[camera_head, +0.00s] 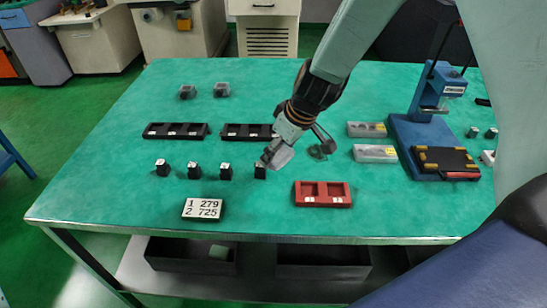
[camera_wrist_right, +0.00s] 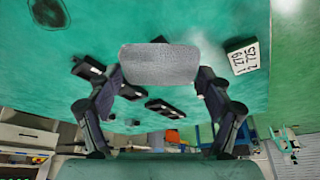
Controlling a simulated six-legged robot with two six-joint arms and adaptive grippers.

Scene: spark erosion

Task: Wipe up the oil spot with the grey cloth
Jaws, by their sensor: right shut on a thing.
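The grey cloth (camera_wrist_right: 158,60) is a pale, woven pad held between the two fingers of my right gripper (camera_wrist_right: 155,85) in the wrist view. In the head view the cloth (camera_head: 282,157) shows at the tip of my right gripper (camera_head: 292,140), over the middle of the green table, close to a black block. I cannot tell if it touches the table. The oil spot (camera_head: 319,152) is a small dark patch just right of the cloth; the wrist view shows it at the top left (camera_wrist_right: 48,13), apart from the cloth. My left gripper is not in view.
Several black blocks (camera_head: 194,171) and black trays (camera_head: 176,130) stand left of my right gripper. A red tray (camera_head: 322,194) is in front, and a number plate (camera_head: 203,208) lies front left.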

